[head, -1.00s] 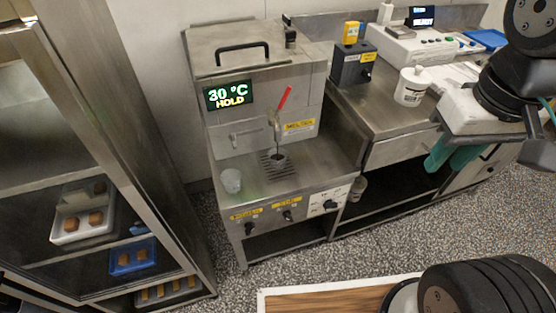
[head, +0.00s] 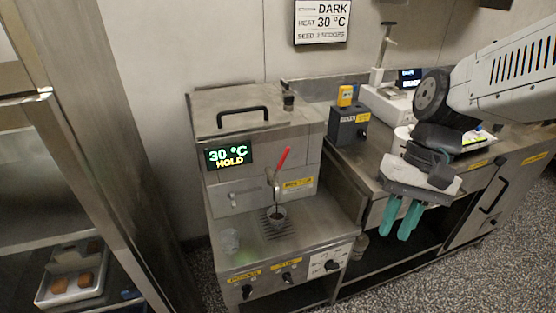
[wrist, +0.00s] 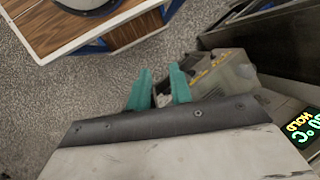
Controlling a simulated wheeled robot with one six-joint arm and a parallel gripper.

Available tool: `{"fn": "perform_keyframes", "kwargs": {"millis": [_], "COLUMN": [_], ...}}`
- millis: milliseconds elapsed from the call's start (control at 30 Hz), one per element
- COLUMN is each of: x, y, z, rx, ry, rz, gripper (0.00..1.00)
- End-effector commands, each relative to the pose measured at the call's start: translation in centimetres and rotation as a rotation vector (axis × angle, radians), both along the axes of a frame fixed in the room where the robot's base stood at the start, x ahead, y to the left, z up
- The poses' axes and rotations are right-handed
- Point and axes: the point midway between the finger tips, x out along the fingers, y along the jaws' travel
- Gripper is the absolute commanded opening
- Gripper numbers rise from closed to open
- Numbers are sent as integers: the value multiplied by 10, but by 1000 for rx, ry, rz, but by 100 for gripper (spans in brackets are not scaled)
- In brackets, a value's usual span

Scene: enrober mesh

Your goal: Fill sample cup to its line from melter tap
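The melter (head: 228,190) is a steel unit whose display reads 30 °C HOLD. Its tap (head: 272,182) has a red lever (head: 283,160) slanting up to the right. Under the spout, on the drip grate (head: 289,226), is a small cup-like shape (head: 278,218) with dark at its mouth; its fill level and line are too small to read. My gripper (head: 403,232) points down right of the melter, before the bench. Its teal fingers are apart and empty, as the wrist view (wrist: 160,88) also shows.
A steel bench (head: 372,165) adjoins the melter on the right, with a dark box (head: 348,126) and a white instrument (head: 388,103). A rack (head: 115,190) with trays stands at left. A wall sign (head: 322,21) reads DARK, heat 30 °C, seed 3 scoops. Floor before the melter is clear.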

Motion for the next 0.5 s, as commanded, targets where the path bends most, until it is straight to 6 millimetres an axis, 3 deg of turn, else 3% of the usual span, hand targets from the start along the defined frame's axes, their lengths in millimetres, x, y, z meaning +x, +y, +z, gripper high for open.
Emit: {"fn": "perform_keyframes", "kwargs": {"millis": [267, 500], "x": [59, 136], "y": [56, 97], "z": [-39, -74], "rx": [276, 526], "ry": [331, 631], "rz": [-351, -754], "gripper": [21, 21]}}
